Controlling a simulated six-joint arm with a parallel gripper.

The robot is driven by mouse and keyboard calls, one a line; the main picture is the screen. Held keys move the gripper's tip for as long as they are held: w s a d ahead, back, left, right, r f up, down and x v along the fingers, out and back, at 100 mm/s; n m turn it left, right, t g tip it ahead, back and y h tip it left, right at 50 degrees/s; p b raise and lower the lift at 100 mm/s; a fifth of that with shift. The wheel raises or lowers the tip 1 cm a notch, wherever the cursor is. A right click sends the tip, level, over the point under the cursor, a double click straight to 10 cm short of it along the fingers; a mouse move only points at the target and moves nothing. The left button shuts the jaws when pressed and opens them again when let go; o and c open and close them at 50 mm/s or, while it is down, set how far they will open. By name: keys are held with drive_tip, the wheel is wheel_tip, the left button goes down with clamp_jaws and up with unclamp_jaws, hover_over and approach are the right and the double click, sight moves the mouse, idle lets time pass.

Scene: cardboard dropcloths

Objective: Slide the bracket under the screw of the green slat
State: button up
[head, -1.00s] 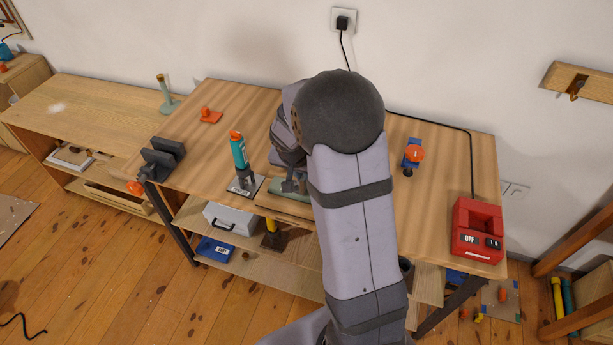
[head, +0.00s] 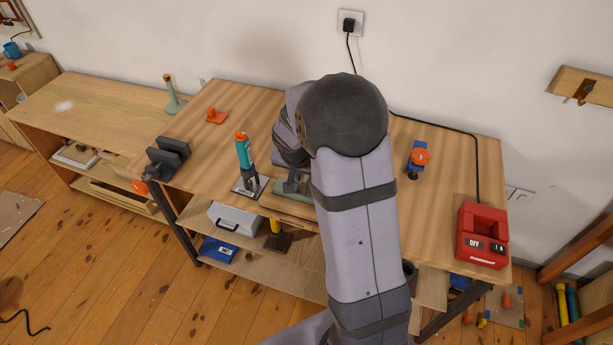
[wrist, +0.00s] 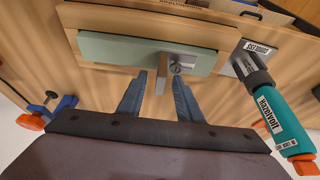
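In the wrist view the green slat (wrist: 125,48) lies on a wooden board. A screw (wrist: 181,66) with a round metal head sits near the slat's right part. The bracket (wrist: 162,74), a narrow brown-grey piece, stands out from the slat's edge just left of the screw. My gripper (wrist: 160,77) has its two fingers either side of the bracket, with a visible gap on each side. Whether the bracket is under the screw head is unclear. In the head view my gripper (head: 291,183) is over the green slat (head: 296,198), and my arm hides the slat's right part.
A blue and orange clamp (wrist: 58,108) is at left. A red box (head: 482,236) stands at the table's right end.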

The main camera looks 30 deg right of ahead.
drive_tip(key=shift+r, duration=0.1)
drive_tip(key=b+v, duration=0.1)
drive_tip(key=v, duration=0.6)
idle(0.4)
drive_tip(key=s+a+f+n+g+y, duration=0.1)
drive_tip(key=s+a+n, duration=0.3)
drive_tip(key=s, duration=0.6)
drive_tip(key=s+a+f+n+g+y, duration=0.2)
drive_tip(key=s+a+n, duration=0.3)
drive_tip(key=s, duration=0.5)
drive_tip(key=shift+s+a+f, duration=0.35)
drive_tip(key=shift+a+f, duration=0.25)
drive_tip(key=shift+f, duration=0.15)
